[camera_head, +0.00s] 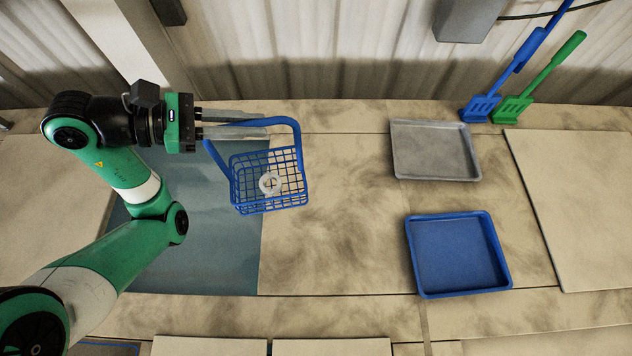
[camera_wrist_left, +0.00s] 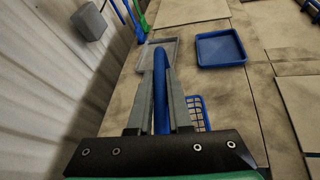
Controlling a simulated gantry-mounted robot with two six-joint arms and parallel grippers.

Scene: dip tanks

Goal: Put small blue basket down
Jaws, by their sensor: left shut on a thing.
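The small blue basket (camera_head: 243,205) is a wire-grid basket with a tall arched handle, and a small round whitish piece (camera_head: 270,184) lies in it. My left gripper (camera_head: 266,127) is shut on the basket's handle, with one finger on each side of it. In the left wrist view the blue handle (camera_wrist_left: 161,95) runs between the two grey fingers, and part of the basket grid (camera_wrist_left: 198,113) shows below and to the right. The basket hangs under the gripper over the right edge of the blue-grey mat (camera_head: 215,265). I cannot tell whether its bottom touches the surface. My right gripper is out of view.
A grey tray (camera_head: 434,150) and a blue tray (camera_head: 458,258) stand to the right of the basket. The bench between basket and trays is clear.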

